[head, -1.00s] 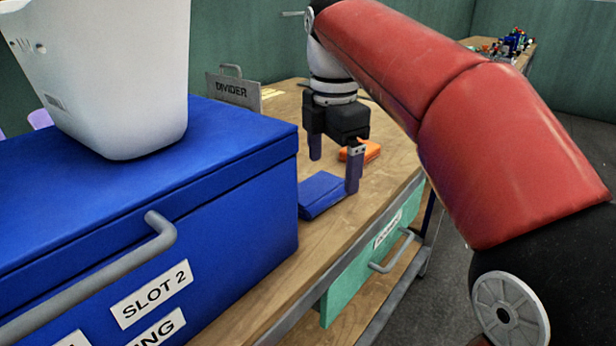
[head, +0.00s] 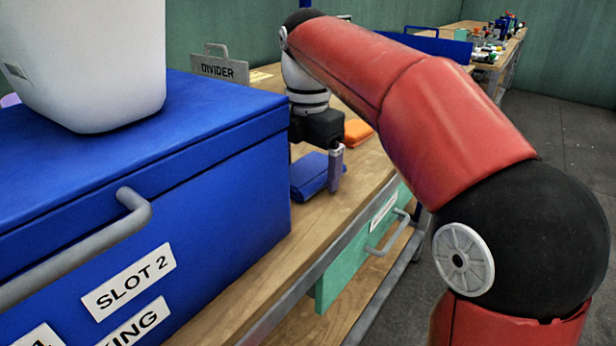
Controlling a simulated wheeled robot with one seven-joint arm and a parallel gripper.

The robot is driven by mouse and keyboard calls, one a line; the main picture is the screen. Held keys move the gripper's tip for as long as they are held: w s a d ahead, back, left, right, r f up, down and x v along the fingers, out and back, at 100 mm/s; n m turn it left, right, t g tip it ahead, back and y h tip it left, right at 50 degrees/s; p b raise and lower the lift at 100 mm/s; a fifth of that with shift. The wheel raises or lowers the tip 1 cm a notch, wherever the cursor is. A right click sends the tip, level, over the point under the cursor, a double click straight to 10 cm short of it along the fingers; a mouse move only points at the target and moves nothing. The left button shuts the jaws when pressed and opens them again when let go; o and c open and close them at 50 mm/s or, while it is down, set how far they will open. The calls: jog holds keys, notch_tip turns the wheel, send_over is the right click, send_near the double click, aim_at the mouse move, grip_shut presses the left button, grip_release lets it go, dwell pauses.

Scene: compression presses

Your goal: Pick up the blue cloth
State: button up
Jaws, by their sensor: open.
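The blue cloth (head: 307,180) lies folded on the wooden bench top, just right of the big blue box, which may hide its left edge. My gripper (head: 314,168) points down over the cloth, open and empty. Its right finger stands in front of the cloth's right end, with the tip low near it. The left finger is mostly hidden at the box's edge. I cannot tell whether either finger touches the cloth.
The blue box (head: 225,185), labelled SLOT 2, stands close on the left with a white container (head: 90,60) on top. An orange cloth (head: 357,132) lies just behind my gripper. A DIVIDER plate (head: 218,68) stands farther back. Bare bench lies in front of the cloth.

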aim_at(308, 169)
jog(key=shift+c, duration=0.3)
jog(key=c, duration=1.1)
jog(key=shift+r, duration=0.1)
notch_tip(308, 169, up, 10)
jog(key=p, duration=0.3)
